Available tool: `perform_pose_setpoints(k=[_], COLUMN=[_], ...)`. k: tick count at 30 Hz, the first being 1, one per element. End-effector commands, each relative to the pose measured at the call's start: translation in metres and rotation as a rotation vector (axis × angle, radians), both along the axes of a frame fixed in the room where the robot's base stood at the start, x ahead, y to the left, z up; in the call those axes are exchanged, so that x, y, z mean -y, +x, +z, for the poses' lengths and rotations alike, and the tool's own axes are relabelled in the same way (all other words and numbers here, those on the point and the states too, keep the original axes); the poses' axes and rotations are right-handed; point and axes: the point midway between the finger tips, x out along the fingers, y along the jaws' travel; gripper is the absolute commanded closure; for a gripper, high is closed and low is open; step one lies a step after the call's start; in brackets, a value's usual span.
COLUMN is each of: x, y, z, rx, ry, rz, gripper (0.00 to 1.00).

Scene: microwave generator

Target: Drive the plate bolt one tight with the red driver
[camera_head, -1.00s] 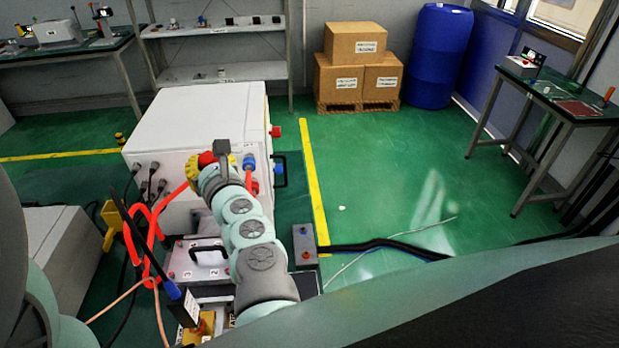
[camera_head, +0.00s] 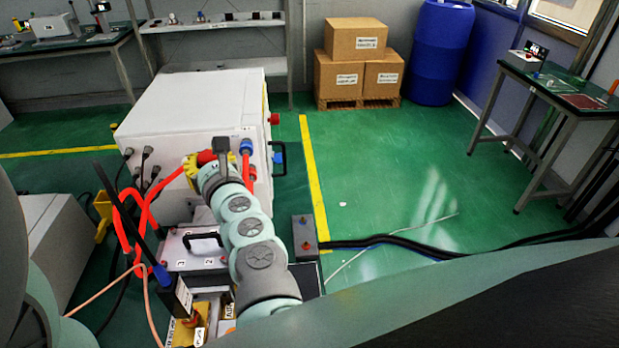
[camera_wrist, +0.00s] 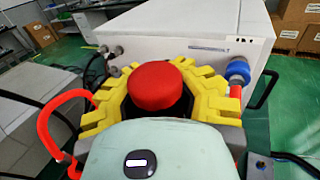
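My gripper (camera_wrist: 155,95) has yellow fingers closed around a red, round-topped piece (camera_wrist: 157,86), which looks like the end of the red driver; its lower part is hidden. In the head view my gripper (camera_head: 197,166) is in front of the white generator cabinet, at the far end of my arm, with the red piece (camera_head: 207,157) between its fingers. The grey plate (camera_head: 186,258) with a black handle and number labels lies below and left of my arm. Label 2 and another label show. My arm covers its right part, and I cannot make out bolt one.
The white cabinet (camera_head: 190,105) stands directly beyond my gripper, with blue and red fittings on its front. Red hose loops (camera_head: 128,215) and black cables hang left. A grey box (camera_head: 305,234) stands right of my arm.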

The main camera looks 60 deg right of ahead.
Motion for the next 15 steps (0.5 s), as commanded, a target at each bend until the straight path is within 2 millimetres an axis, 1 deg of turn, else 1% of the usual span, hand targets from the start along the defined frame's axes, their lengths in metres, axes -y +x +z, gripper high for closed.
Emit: perform_pose_setpoints(k=[1,9,15], x=[0.001,0.001,0.001], y=[-0.001,-0.001,-0.001], z=[-0.004,-0.014,-0.016], rx=[0.002,0.001,0.002], ry=[-0.001,-0.001,-0.001], rz=[-0.002,-0.003,-0.002], gripper=[1.00,1.00,1.00])
